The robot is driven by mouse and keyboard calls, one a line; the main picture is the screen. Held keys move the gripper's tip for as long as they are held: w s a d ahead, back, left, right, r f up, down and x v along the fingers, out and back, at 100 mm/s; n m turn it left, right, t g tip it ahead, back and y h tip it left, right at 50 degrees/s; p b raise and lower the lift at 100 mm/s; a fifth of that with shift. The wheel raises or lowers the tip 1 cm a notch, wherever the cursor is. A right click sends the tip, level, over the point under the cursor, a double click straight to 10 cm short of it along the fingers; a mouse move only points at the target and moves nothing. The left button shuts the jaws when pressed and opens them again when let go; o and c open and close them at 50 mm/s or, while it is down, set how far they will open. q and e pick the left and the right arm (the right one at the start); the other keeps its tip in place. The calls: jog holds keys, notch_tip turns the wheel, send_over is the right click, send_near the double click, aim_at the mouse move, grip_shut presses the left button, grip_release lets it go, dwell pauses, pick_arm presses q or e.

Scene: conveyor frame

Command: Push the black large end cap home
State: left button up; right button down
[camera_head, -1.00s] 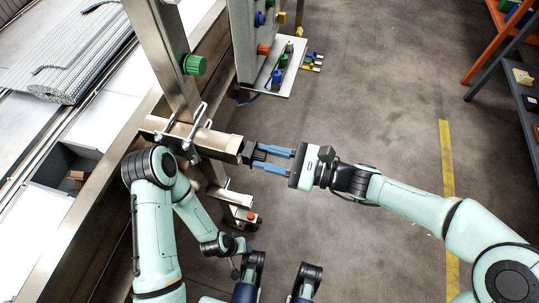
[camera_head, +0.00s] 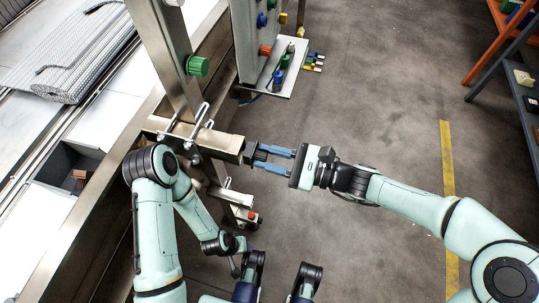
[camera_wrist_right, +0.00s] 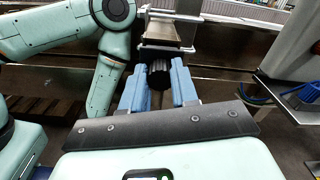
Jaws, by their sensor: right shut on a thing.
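The black large end cap (camera_head: 260,155) is at the right end of a horizontal metal square tube (camera_head: 222,144) on the conveyor frame. It also shows as a dark ribbed piece in the right wrist view (camera_wrist_right: 158,72). My right gripper (camera_head: 268,158) has its blue fingers on either side of the cap, shut on it and in line with the tube. In the right wrist view the fingers (camera_wrist_right: 159,84) flank the cap. How deep the cap sits in the tube cannot be told. My left arm is folded at lower left; its fingertips are not clearly visible.
A metal upright with a green knob (camera_head: 197,66) stands behind the tube. A panel with coloured knobs (camera_head: 262,45) and a small shelf is at the top middle. An orange and grey rack (camera_head: 497,50) is at upper right. The floor right of the tube is clear.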

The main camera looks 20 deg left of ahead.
jog(key=shift+a, duration=0.25)
pick_arm(q)
jog(key=shift+f, duration=0.25)
pick_arm(e)
jog(key=shift+a, duration=1.1)
jog(key=c, duration=0.8)
grip_release()
jog(key=shift+d, duration=0.15)
pick_arm(q)
jog(key=shift+g+h, duration=0.3)
jog(key=shift+g, duration=0.3)
jog(key=s+r, duration=0.1)
jog(key=s+d+p, duration=0.1)
jog(key=s+r, duration=0.1)
jog(key=shift+s+d+r+p, duration=0.3)
jog(key=shift+s+d+p, duration=0.05)
pick_arm(e)
jog(key=d, duration=1.3)
jog(key=shift+s, duration=0.2)
